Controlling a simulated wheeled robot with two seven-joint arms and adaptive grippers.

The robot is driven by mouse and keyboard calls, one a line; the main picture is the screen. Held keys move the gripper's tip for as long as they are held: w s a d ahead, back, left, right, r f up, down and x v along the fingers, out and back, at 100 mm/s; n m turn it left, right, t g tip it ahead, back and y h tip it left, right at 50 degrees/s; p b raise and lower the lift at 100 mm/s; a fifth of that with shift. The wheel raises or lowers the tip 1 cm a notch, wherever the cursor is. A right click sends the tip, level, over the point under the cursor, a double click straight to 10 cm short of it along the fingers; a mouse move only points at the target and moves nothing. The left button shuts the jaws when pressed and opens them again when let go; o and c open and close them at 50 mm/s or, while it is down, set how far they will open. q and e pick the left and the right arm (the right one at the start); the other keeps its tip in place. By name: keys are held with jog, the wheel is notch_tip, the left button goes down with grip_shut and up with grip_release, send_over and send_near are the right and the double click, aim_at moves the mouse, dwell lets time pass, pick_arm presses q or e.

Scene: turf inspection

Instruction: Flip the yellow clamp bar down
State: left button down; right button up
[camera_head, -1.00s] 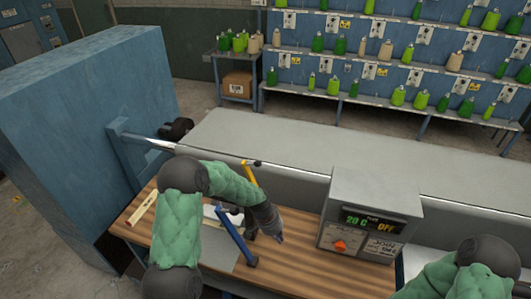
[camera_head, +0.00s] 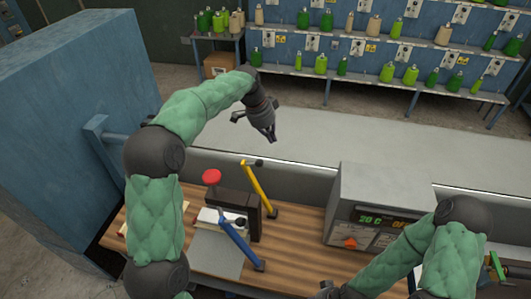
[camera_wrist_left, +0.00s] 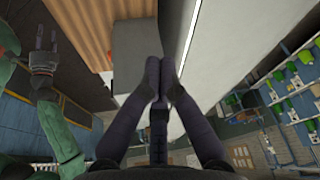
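The yellow clamp bar (camera_head: 259,188) slants up from the wooden bench, its dark-tipped upper end raised, just right of a dark clamp block (camera_head: 238,207). A blue bar (camera_head: 240,246) slants in front of the block, and a red knob (camera_head: 211,177) stands at its left. My left gripper (camera_head: 268,135) hangs in the air beyond and above the yellow bar, apart from it. In the left wrist view its fingertips (camera_wrist_left: 161,85) meet, with nothing seen between them. My right gripper (camera_wrist_left: 45,35) shows in the left wrist view with its fingers apart and empty; the head view mostly cuts it off.
A grey control box (camera_head: 375,205) with a green display stands right of the clamp on the bench (camera_head: 290,250). A long grey surface (camera_head: 370,150) runs behind. A big blue cabinet (camera_head: 60,110) stands at left. Bottle shelves (camera_head: 380,70) are at the back.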

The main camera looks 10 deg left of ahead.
pick_arm(q)
notch_tip(320, 180, down, 10)
jog(key=a+p, duration=0.1)
dwell(0.8)
jog(key=shift+a+r, duration=0.1)
jog(key=shift+a, duration=0.05)
